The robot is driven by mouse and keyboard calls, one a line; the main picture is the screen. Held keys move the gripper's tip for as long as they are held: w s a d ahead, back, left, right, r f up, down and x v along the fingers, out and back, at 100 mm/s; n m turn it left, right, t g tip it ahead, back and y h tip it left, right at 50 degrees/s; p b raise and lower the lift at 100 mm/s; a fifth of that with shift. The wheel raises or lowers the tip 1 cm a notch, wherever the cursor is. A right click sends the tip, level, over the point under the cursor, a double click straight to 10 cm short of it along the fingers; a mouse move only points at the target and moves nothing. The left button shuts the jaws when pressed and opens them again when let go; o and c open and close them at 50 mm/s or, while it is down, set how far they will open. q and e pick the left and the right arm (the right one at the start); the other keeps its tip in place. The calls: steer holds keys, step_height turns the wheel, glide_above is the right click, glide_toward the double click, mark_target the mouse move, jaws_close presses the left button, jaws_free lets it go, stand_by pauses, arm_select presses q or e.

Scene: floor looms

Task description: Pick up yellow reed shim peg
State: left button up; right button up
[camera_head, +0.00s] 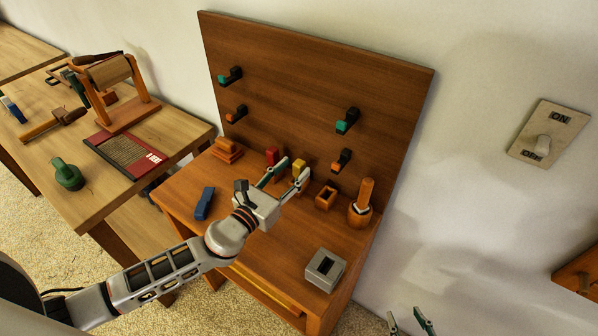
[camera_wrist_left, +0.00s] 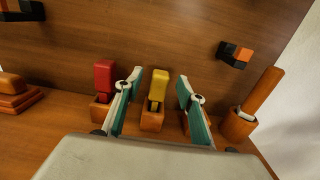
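The yellow reed shim peg (camera_head: 299,165) stands upright in a small orange wooden block near the back of the bench. It also shows in the left wrist view (camera_wrist_left: 159,86), between the two fingers and beyond them. My left gripper (camera_head: 287,175) is open and empty, its fingers apart on either side of the peg in the left wrist view (camera_wrist_left: 158,88). I cannot tell whether a finger touches the peg or its block. My right gripper (camera_head: 408,322) shows only its fingertips at the bottom edge, apart, with nothing visible between them.
A red peg (camera_head: 271,155) stands in a block just left of the yellow one. An empty orange block (camera_head: 326,196) and a wooden cup with a handle (camera_head: 360,210) are to the right. A grey slotted block (camera_head: 325,267) and blue piece (camera_head: 204,203) lie nearer. A tall board (camera_head: 300,90) rises behind.

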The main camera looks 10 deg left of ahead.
mark_target(296, 167)
arm_select(q)
steer(key=x, duration=0.3)
steer(key=shift+w+d, duration=0.15)
jaws_close()
steer(key=shift+r, duration=0.1)
